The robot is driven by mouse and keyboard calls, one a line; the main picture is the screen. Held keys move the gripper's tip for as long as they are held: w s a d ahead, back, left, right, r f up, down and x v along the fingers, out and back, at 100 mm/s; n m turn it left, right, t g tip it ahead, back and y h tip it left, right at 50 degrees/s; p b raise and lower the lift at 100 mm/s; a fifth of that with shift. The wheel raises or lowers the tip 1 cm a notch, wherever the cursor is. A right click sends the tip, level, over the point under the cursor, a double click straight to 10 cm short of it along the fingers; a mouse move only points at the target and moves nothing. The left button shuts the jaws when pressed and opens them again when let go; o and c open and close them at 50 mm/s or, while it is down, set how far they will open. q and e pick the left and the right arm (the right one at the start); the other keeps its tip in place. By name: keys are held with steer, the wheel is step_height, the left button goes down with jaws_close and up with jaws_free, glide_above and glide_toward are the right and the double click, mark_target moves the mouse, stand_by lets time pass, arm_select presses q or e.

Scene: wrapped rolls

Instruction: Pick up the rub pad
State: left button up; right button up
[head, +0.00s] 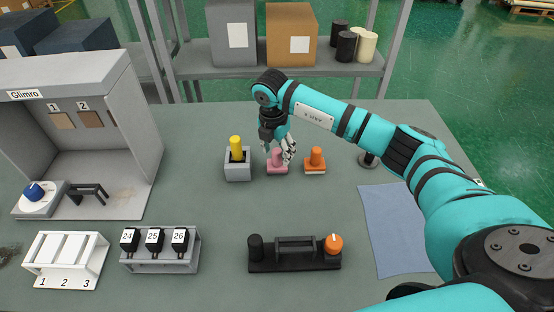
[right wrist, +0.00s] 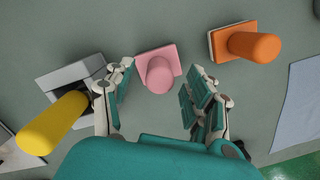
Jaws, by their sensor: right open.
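A pink pad with a round upright handle (head: 277,160) stands on the table in the middle of the head view. A similar orange pad with a handle (head: 315,158) stands just to its right. I cannot tell by name which of the two is the rub pad. My right gripper (head: 280,148) is open and points down at the pink pad. In the right wrist view its fingers (right wrist: 160,72) lie on either side of the pink pad (right wrist: 159,73), apart from it. The orange pad (right wrist: 254,45) is outside the fingers. My left gripper is not in view.
A yellow-handled tool (head: 236,148) stands in a grey holder (head: 238,172) close left of the right gripper. A blue cloth (head: 395,225) lies at right. A black stand with an orange knob (head: 295,262) and a numbered rack (head: 160,262) are at the front. A booth (head: 130,130) stands at left.

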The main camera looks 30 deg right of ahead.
steer(key=shift+f, duration=0.65)
jaws_close()
steer(key=shift+r, duration=0.1)
steer(key=shift+w+r, duration=0.1)
steer(key=shift+r, duration=0.35)
steer(key=shift+s+a+r+b, duration=0.15)
steer(key=shift+s+r+b, duration=0.1)
steer(key=shift+r+b, duration=0.3)
steer(key=shift+s+a+r+b, duration=0.15)
steer(key=shift+s+r+b, duration=0.2)
steer(key=shift+r, duration=0.3)
steer(key=s+a+r+b, duration=0.1)
steer(key=s+a+b, duration=0.2)
steer(key=s+a, duration=0.5)
steer(key=s, duration=0.4)
steer(key=shift+a+r, duration=0.25)
steer(key=shift+r, duration=0.05)
